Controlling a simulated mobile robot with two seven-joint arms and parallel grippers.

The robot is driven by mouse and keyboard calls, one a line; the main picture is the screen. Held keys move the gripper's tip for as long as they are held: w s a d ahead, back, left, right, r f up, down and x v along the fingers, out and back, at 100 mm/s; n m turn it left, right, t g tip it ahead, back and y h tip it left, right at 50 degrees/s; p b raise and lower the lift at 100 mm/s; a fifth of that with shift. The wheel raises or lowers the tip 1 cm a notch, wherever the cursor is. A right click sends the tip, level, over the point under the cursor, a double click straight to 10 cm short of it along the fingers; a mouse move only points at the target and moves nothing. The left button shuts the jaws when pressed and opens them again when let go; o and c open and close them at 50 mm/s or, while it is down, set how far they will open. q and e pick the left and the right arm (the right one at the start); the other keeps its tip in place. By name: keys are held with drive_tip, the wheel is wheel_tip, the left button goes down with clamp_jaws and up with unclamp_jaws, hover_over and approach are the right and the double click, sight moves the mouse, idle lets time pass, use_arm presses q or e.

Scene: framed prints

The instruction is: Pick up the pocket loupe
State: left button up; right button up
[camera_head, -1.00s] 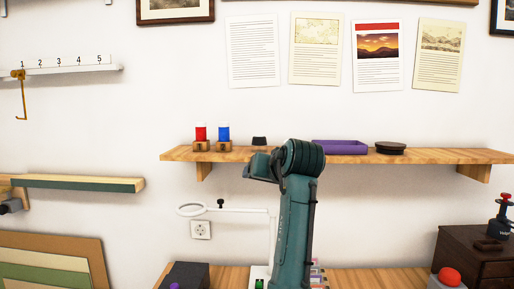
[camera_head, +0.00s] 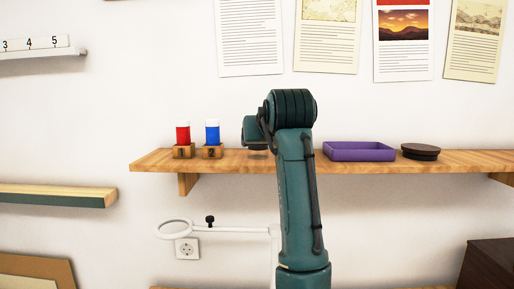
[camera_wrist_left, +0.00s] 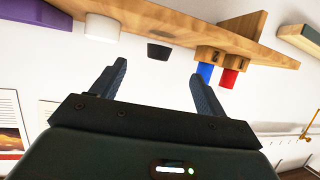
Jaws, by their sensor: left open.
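A small black, tapered object, which looks like the pocket loupe (camera_wrist_left: 158,51), is on the wooden shelf (camera_wrist_left: 180,27). The wrist view shows the shelf upside down. My left gripper (camera_wrist_left: 158,72) is open and empty, with its two fingers pointing toward the shelf. The black object appears between the fingertips in the picture, apart from them and farther off. In the head view my left arm stands in front of the shelf (camera_head: 345,168) and hides this object; the fingers cannot be made out there. My right gripper is not in view.
Red (camera_head: 183,133) and blue (camera_head: 212,133) bottles in numbered wooden holders stand left of my arm. A purple tray (camera_head: 360,152) and a dark round lid (camera_head: 421,152) lie to the right. A white cylinder (camera_wrist_left: 102,27) stands beside the black object. A ring lamp (camera_head: 175,229) is below the shelf.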

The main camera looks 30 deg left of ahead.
sight(259, 150)
use_arm(q)
drive_tip(key=p+x, duration=0.1)
drive_tip(key=x, duration=0.6)
drive_tip(key=shift+w+a+f+p, duration=0.1)
drive_tip(key=shift+p, duration=0.25)
drive_tip(key=p+x, duration=0.2)
drive_tip(key=x, duration=0.3)
drive_tip(key=shift+w+a, duration=0.15)
drive_tip(key=shift+a, duration=0.05)
drive_tip(key=shift+c, duration=0.5)
drive_tip(key=c, duration=0.9)
drive_tip(key=shift+c, duration=0.2)
drive_tip(key=shift+r, duration=0.25)
